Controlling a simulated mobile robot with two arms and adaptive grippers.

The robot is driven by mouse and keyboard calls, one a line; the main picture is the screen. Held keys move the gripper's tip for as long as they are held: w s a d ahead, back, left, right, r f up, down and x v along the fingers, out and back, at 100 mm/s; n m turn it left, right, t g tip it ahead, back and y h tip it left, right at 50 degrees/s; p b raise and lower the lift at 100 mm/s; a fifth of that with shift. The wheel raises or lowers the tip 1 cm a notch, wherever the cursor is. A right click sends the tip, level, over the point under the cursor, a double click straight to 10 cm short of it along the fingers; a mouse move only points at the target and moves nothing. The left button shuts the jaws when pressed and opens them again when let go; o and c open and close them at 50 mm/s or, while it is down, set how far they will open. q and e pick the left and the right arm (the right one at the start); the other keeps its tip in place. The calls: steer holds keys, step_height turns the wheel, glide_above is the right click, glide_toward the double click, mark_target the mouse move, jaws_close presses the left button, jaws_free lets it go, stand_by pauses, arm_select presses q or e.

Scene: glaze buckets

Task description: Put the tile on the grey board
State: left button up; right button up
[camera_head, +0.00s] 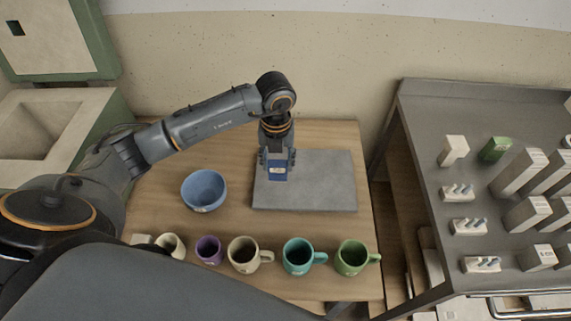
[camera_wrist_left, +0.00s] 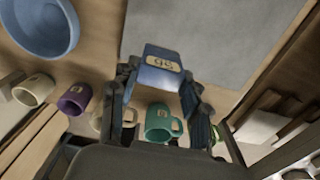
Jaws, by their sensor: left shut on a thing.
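A small blue tile with a pale label (camera_head: 279,175) is between the fingers of my left gripper (camera_head: 277,162). The gripper is shut on it, and its fingers hide the tile's sides. In the left wrist view the tile (camera_wrist_left: 160,68) sits between the fingertips (camera_wrist_left: 160,85). The grey board (camera_head: 315,187) lies flat on the wooden table. The tile is over the board's left part; I cannot tell whether it touches the board. My right gripper is not in view.
A blue bowl (camera_head: 204,190) stands left of the board. Along the table's front stand a purple cup (camera_head: 209,250), a cream mug (camera_head: 243,255), a teal mug (camera_head: 298,256) and a green mug (camera_head: 351,258). A grey metal table (camera_head: 425,140) with several pieces is at the right.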

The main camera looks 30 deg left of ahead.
arm_select(q)
steer(key=w+f, duration=0.1)
steer(key=f+p, duration=0.1)
steer(key=f, duration=0.1)
steer(key=w+f+p, duration=0.1)
steer(key=f, duration=0.1)
steer(key=shift+w+d+f, duration=0.15)
steer(key=shift+w+d, duration=0.15)
steer(key=shift+w, duration=0.05)
steer(key=shift+f, duration=0.55)
steer(key=shift+f, duration=0.1)
steer(key=o, duration=1.2)
steer(key=shift+o, duration=0.2)
